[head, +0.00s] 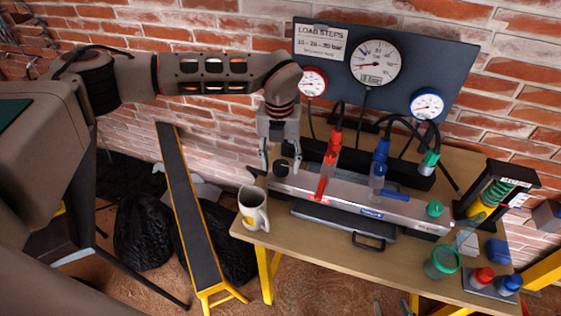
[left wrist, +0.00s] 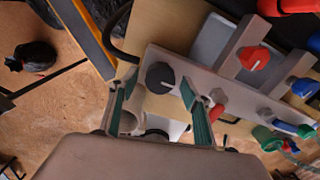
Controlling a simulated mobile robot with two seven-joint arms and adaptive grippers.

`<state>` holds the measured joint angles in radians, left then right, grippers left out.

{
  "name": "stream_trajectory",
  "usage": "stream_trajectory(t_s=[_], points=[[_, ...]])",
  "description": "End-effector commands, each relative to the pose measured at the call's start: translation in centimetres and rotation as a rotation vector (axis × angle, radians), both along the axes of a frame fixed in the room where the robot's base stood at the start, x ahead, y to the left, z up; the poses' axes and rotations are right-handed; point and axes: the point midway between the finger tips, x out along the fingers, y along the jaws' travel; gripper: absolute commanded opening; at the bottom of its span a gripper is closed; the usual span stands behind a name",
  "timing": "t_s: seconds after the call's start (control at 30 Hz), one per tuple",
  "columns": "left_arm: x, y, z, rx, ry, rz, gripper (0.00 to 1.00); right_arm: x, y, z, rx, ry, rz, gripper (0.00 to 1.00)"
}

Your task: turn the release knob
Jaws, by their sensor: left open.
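The black release knob (head: 281,169) sits on the left end of a silver manifold block (head: 340,198) on the wooden table. In the left wrist view the knob (left wrist: 160,77) is round, with a white pointer line on its face. My left gripper (head: 280,160) points down over it. Its two fingers are open, one on each side of the knob. In the left wrist view the fingertips (left wrist: 158,92) stand apart with green inner pads, and gaps show between pads and knob. My right gripper is not in view.
A white mug (head: 252,209) stands left of the block. A gauge panel (head: 385,65) stands behind. A green cup (head: 441,263) and coloured caps (head: 483,276) are at the right.

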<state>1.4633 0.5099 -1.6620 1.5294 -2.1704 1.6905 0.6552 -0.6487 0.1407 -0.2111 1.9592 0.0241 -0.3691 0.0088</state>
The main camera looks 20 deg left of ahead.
Motion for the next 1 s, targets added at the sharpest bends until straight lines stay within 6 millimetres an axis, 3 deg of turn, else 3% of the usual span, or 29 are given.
stream_trajectory(t_s=[0.6, 0.8, 1.0], points=[[0.0, 0.2, 10.4, 0.000, -0.002, 0.001, 0.48, 0.1, 0.1, 0.2, 0.003, -0.003, 0.000, 0.40], [0.0, 0.2, 11.8, 0.000, -0.001, 0.001, 0.48, 0.1, 0.1, 0.2, 0.003, -0.003, 0.000, 0.40], [0.0, 0.2, 11.9, 0.000, 0.000, 0.001, 0.48, 0.1, 0.1, 0.2, 0.004, -0.004, 0.000, 0.40]])
